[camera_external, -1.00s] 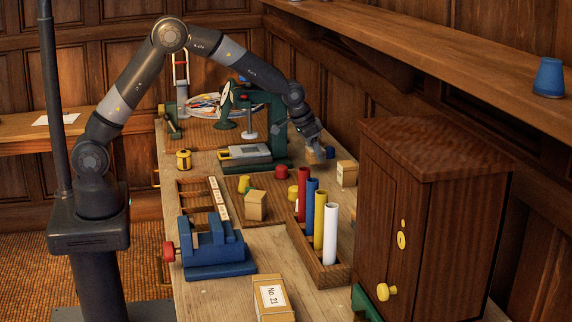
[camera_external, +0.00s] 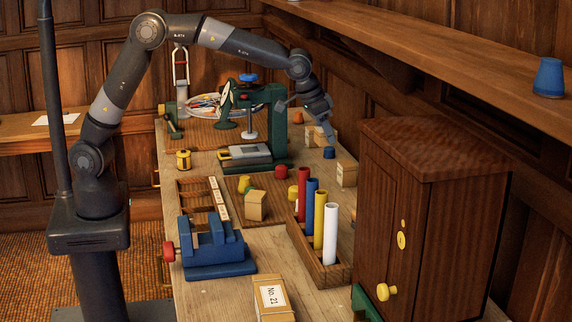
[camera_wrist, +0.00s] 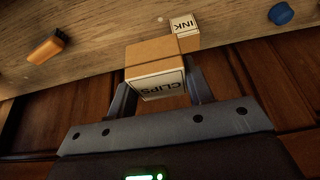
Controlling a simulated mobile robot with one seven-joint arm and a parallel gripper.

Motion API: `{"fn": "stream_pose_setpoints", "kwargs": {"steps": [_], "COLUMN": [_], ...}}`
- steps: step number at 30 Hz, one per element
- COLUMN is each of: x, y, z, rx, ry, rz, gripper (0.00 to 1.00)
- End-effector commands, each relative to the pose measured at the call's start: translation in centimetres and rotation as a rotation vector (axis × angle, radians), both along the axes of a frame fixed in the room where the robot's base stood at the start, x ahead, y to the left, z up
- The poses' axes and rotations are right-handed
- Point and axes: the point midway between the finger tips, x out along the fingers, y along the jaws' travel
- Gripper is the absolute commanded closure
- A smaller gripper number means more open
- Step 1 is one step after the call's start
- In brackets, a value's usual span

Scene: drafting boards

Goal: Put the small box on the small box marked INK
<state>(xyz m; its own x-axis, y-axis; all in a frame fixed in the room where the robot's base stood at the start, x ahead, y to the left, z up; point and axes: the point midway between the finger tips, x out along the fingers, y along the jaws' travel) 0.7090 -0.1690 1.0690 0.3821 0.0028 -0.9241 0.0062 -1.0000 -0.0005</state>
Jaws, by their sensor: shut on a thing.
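My gripper (camera_external: 326,137) is shut on a small tan box marked CLIPS (camera_wrist: 155,75), held above the far right of the bench. In the wrist view the box sits between both fingers, its white label facing the camera. The small box marked INK (camera_wrist: 185,27) stands on the bench beyond the held box, which partly overlaps it in that view. It appears to be the tan box (camera_external: 346,174) near the wall in the external view, apart from the gripper. The held box is small and partly covered there.
A blue object (camera_wrist: 281,13) lies beside the INK box, and an orange object (camera_wrist: 46,46) lies left. A green press (camera_external: 278,140) stands left of my gripper. A rack of coloured tubes (camera_external: 323,270) and a tall brown cabinet (camera_external: 415,220) stand nearer the external camera.

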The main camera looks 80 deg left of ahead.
Motion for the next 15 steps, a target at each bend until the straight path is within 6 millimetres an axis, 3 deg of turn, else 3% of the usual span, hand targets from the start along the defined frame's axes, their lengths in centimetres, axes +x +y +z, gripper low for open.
{"fn": "stream_pose_setpoints", "kwargs": {"steps": [3,7,11,15], "x": [0.8,1.2,2.3,4.3], "y": [-2.5,-3.7,-2.8,-0.3], "z": [1.5,2.2,1.4,-0.5], "rx": [0.0,-0.001,0.001,-0.001], "ry": [-0.002,-0.001,0.002,0.002], "rz": [-0.007,-0.006,-0.003,-0.001], "gripper": [0.77,0.77,0.77,0.77]}}
